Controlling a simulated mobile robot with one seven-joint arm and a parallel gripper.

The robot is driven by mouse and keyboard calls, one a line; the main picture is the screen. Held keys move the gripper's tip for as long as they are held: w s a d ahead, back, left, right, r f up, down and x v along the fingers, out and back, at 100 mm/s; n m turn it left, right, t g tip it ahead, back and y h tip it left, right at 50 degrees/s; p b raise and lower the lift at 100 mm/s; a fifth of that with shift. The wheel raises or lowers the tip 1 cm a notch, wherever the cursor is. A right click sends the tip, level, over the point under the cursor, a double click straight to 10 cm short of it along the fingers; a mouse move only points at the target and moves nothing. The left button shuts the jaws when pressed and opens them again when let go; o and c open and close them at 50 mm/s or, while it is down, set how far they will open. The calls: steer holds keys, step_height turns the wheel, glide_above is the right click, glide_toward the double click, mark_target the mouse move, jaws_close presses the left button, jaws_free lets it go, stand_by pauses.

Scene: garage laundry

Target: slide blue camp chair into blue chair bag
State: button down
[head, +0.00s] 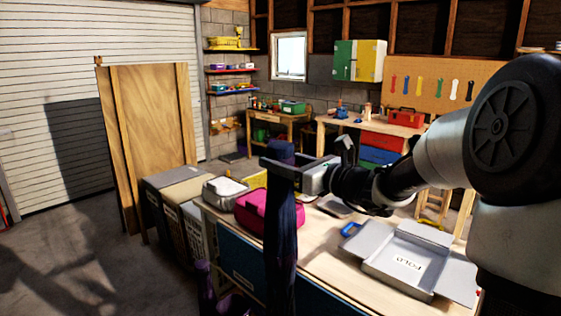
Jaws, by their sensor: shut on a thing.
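A long, narrow dark blue bundle (281,225), which looks like the folded blue camp chair, stands upright in front of the worktable. My gripper (285,166) reaches in from the right and is shut on it near its top, with a short blue end above the fingers. The bundle's lower end runs out of the bottom of the view. I cannot make out the blue chair bag as a separate thing, nor tell whether it is around the bundle's lower part.
The worktable (335,250) holds a magenta case (262,214), a grey case (225,190) and an open grey box (408,262) marked FOLD. Bins (172,205) stand at its left end. A wooden panel (152,125) stands behind them. The floor at left is clear.

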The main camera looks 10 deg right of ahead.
stand_by(0.3)
steer(key=shift+f+b, duration=1.05)
steer(key=shift+f, duration=0.35)
steer(key=shift+f+b, duration=1.3)
steer(key=shift+f, duration=0.2)
